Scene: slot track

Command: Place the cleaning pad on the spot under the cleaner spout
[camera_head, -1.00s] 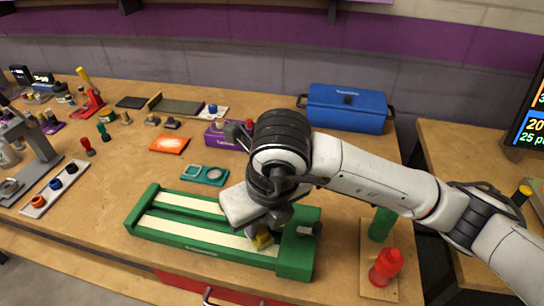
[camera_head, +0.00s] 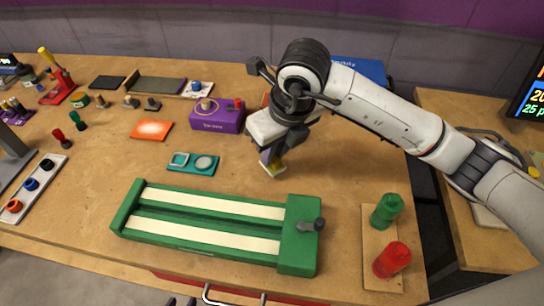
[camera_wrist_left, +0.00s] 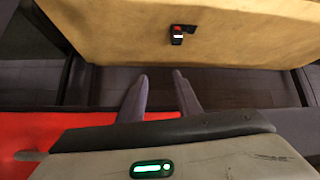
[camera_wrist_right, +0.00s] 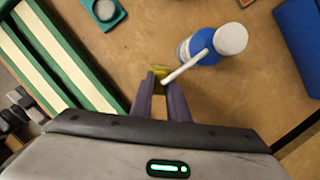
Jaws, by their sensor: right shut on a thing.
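The cleaning pad (camera_head: 273,169), a small yellow block with a pale underside, is in my right gripper (camera_head: 271,157) over the table, behind the right end of the green track. In the right wrist view the yellow pad (camera_wrist_right: 160,72) sits between the shut fingers. The cleaner, a blue bottle (camera_wrist_right: 203,45) with a white cap, stands close by. Its white spout (camera_wrist_right: 186,68) reaches toward the pad; I cannot tell whether they touch. The arm hides the bottle in the head view, and no spot under the spout is visible. My left gripper (camera_wrist_left: 160,78) is open and empty in the left wrist view.
The green track (camera_head: 297,245) with two cream strips lies in front. A teal tray (camera_head: 194,168) and purple box (camera_head: 215,122) stand to the left. Green (camera_head: 387,210) and red (camera_head: 392,260) cylinders stand at right. A blue box (camera_head: 360,70) is behind the arm.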

